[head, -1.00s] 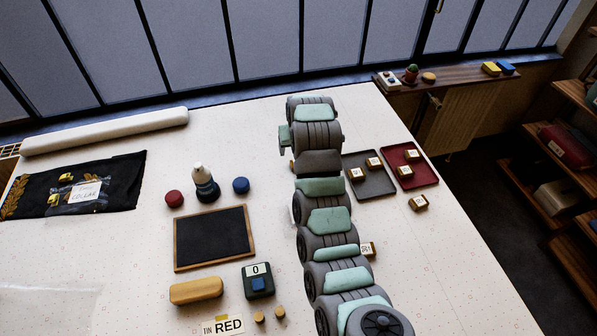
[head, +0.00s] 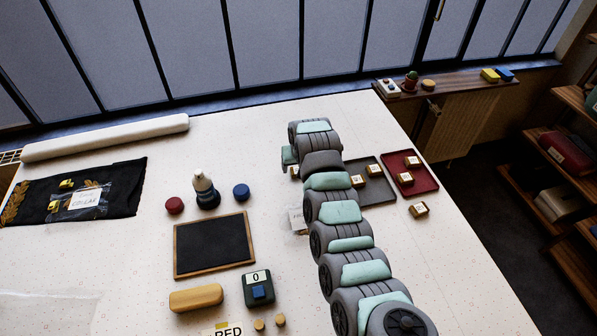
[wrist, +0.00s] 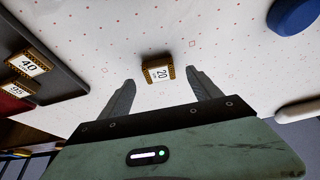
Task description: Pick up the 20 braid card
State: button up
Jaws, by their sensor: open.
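The 20 braid card (wrist: 158,73) is a small block with a brown-gold patterned edge and a white label reading 20. In the wrist view it lies on the white tabletop, just ahead of and roughly between my fingertips. My gripper (wrist: 161,78) is open and empty, with a finger on either side of the card's line; contact cannot be told. In the head view my arm covers much of this spot. A small labelled card (head: 295,172) shows just below the arm's end, probably the same one.
A grey tray (head: 383,198) and a red tray (head: 428,181) hold cards; one card (head: 419,209) lies loose beside them.

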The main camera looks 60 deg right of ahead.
jog(key=shift+x, duration=1.4)
jog(key=shift+c, duration=0.4)
jog(key=c, duration=1.3)
